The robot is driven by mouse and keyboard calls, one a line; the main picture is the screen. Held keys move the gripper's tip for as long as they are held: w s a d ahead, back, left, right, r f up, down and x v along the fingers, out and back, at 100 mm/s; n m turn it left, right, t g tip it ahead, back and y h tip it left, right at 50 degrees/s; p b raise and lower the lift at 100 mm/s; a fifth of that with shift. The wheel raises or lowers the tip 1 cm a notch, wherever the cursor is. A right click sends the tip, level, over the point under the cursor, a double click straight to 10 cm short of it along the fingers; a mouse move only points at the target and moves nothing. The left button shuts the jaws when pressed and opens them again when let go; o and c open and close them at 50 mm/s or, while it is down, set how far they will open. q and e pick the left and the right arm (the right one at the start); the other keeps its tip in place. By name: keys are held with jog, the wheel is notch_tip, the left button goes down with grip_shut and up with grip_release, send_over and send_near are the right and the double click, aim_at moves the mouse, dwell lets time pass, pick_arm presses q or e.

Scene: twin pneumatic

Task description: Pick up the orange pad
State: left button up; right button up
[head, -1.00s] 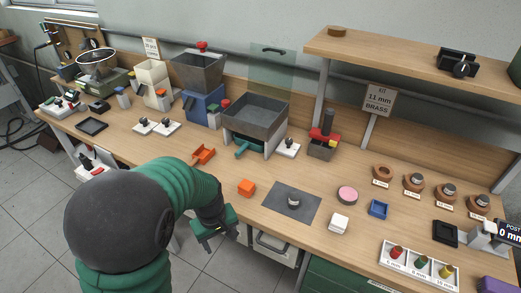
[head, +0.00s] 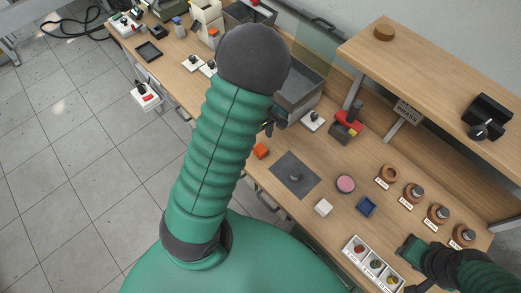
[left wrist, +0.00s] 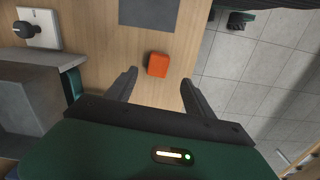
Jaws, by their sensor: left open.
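The orange pad (head: 260,151) is a small rounded block on the wooden bench, near its front edge and beside a dark grey mat (head: 295,174). It also shows in the left wrist view (left wrist: 158,64). My left gripper (left wrist: 159,80) is open above the bench, with the pad seen between and just beyond its fingertips, apparently untouched. In the head view, my left arm hides most of the left gripper (head: 271,127). My right gripper (head: 408,250) is at the lower right over the bench; its jaw opening is unclear.
A grey bin (head: 300,90) stands behind. A raised wooden shelf (head: 430,75) overhangs the back right. The tray of colored pieces (head: 347,250) is at the front.

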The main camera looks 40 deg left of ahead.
aim_at(261, 148)
pick_arm(q)
jog(key=f, duration=0.1)
jog(key=w+f, duration=0.1)
jog(key=f, duration=0.1)
jog(key=shift+a, duration=0.1)
jog(key=f, duration=0.2)
jog(key=s+f, duration=0.1)
jog(key=f, duration=0.1)
jog(key=shift+d+f, duration=0.2)
jog(key=shift+f, duration=0.05)
jog(key=shift+w+f, duration=0.2)
jog(key=shift+w, duration=0.05)
jog(key=shift+w+a, duration=0.1)
jog(key=shift+c, duration=1.4)
jog(key=c, duration=0.7)
grip_shut()
pick_arm(e)
jog(key=shift+w+f, duration=0.1)
jog(key=shift+w, duration=0.3)
pick_arm(q)
jog(key=shift+r, duration=0.1)
